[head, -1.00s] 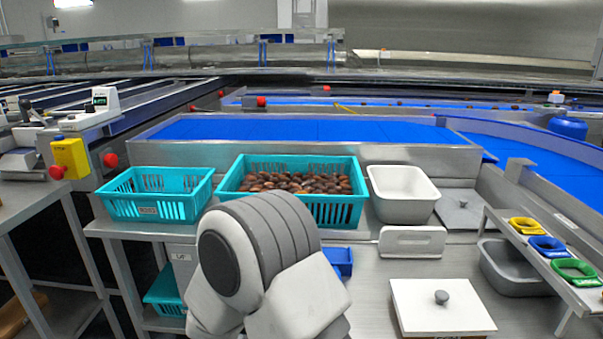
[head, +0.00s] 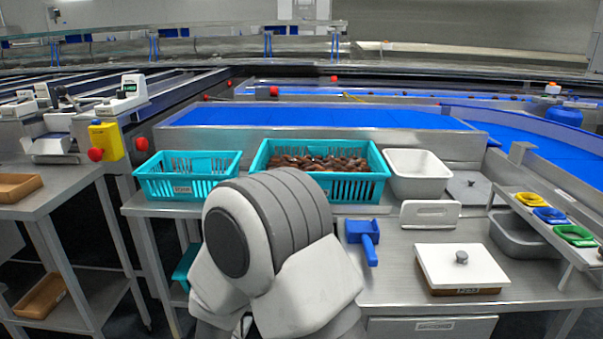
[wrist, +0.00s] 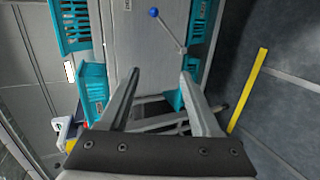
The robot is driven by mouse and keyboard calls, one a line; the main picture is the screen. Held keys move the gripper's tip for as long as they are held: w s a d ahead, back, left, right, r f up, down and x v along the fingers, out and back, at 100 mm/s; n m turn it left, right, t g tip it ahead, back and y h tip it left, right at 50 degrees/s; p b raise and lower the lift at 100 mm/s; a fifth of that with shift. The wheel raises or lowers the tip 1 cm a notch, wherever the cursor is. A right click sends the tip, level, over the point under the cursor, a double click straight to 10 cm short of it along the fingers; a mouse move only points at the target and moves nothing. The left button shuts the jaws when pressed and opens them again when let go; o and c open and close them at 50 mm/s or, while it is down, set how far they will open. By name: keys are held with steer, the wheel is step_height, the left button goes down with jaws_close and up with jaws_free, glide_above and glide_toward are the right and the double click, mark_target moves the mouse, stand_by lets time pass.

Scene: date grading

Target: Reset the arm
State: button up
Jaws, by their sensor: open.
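My gripper (wrist: 158,86) shows in the wrist view, its two fingers spread apart with nothing between them. The fingers point toward a grey panel (wrist: 138,45) and teal baskets (wrist: 75,22), and appear clear of them. In the head view my rounded white and grey arm links fill the lower middle, in front of the bench. My gripper is hidden there.
A teal basket of dates (head: 340,187), an empty-looking teal basket (head: 185,187) and a white tub (head: 418,188) stand along the bench. A blue scoop (head: 362,236) and a white-lidded box (head: 460,265) lie nearer. A yellow floor stripe (wrist: 250,85) runs at right.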

steer(key=s+d+r+m+g+h, duration=0.1)
steer(key=d+r+m+g+h, duration=0.15)
steer(key=d+r, duration=0.55)
steer(key=d+r+m+g+h, duration=0.1)
steer(key=d+r+m+h, duration=0.3)
steer(key=d, duration=0.8)
steer(key=s+d+r+m+g+y, duration=0.1)
steer(key=s+d+r+m+g, duration=0.3)
steer(key=s, duration=0.3)
steer(key=s+d+r+m+g+y, duration=0.2)
steer(key=s+d+m+g, duration=0.15)
steer(key=s+d, duration=0.35)
steer(key=s+a+r+m+t+y, duration=0.3)
steer(key=s+a+r+y, duration=0.15)
steer(key=s, duration=0.25)
step_height(320, 180, up, 24)
steer(key=p, duration=2.4)
steer(key=shift+w+f+y, duration=0.2)
steer(key=shift+w+y, duration=0.1)
